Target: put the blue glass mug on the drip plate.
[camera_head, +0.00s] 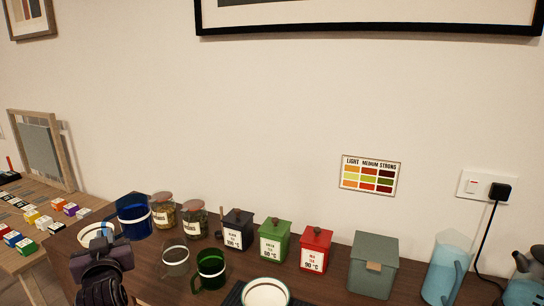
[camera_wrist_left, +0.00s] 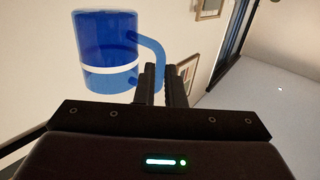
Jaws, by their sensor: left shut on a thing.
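The blue glass mug (camera_head: 135,222) is upright, with a white band, at the left of the counter in the head view. It also shows at the upper left of the left wrist view (camera_wrist_left: 106,50). My left gripper (camera_head: 105,238) is shut on its handle, which runs to the fingers (camera_wrist_left: 160,82). The mug looks raised, but its clearance over the counter is hard to tell. A dark ridged plate (camera_head: 234,297), probably the drip plate, is cut off at the bottom edge, with a white dish (camera_head: 267,293) on or in front of it. My right gripper is out of view.
A clear mug (camera_head: 175,260) and a green mug (camera_head: 211,270) stand right of my left gripper. Behind are glass jars (camera_head: 194,220) and black, green and red canisters (camera_head: 316,250). A grey-green box (camera_head: 373,265) and blue pitcher (camera_head: 446,272) stand right. A white dish (camera_head: 88,234) lies left.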

